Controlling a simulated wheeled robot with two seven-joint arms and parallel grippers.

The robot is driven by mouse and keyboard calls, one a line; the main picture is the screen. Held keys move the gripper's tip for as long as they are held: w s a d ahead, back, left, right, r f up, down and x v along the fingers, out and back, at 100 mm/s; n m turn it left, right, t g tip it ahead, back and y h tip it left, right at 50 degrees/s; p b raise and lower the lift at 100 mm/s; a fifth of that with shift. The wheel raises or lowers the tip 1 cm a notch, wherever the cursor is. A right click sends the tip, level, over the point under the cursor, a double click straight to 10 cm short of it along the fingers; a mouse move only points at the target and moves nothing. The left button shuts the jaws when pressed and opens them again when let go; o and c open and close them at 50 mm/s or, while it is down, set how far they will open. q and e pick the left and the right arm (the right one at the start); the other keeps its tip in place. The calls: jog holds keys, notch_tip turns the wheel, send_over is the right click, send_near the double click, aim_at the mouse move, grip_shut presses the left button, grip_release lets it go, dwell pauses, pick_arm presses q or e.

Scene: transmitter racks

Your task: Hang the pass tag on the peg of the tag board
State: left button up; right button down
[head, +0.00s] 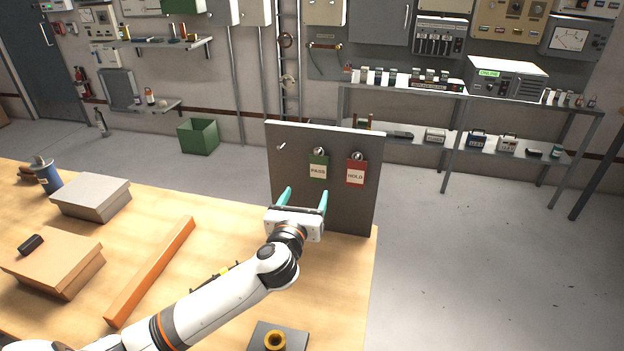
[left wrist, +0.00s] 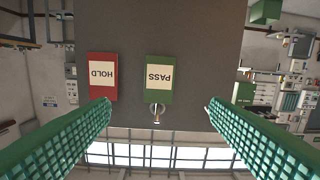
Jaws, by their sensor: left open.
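The grey tag board (head: 345,208) stands upright at the far right edge of the wooden table. The green pass tag (head: 318,170) hangs against its face at a round silver peg (head: 319,152). In the left wrist view the pass tag (left wrist: 159,79) appears upside down, with the peg (left wrist: 157,110) at its ring end. The red hold tag (head: 356,172) hangs to its right. A small pale peg (head: 282,146) at the board's upper left is bare. My left gripper (head: 304,195) is open and empty in front of the board, below the pass tag. My right gripper is not seen.
An orange bar (head: 150,272), a brown box (head: 54,268), a grey box (head: 90,200) and a blue can (head: 46,178) are on the table (head: 215,225). Shelves stand beyond the board.

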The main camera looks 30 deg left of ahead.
aim_at(318, 161)
pick_arm(q)
jog(key=shift+m, duration=0.4)
jog(key=x, duration=0.3)
jog(key=r+x, duration=0.1)
jog(key=x, duration=0.3)
jog(key=p+x, duration=0.1)
jog(key=x, duration=0.3)
jog(key=shift+w+r, duration=0.2)
jog(key=shift+r, duration=0.1)
jog(key=shift+w, duration=0.3)
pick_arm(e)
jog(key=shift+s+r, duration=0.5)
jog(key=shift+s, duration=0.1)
pick_arm(q)
jog(key=shift+c, duration=0.3)
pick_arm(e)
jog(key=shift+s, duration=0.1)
pick_arm(q)
jog(key=c, duration=1)
jog(key=shift+s+r+p, duration=0.1)
jog(key=shift+r+p, duration=0.1)
jog(key=shift+p, duration=0.25)
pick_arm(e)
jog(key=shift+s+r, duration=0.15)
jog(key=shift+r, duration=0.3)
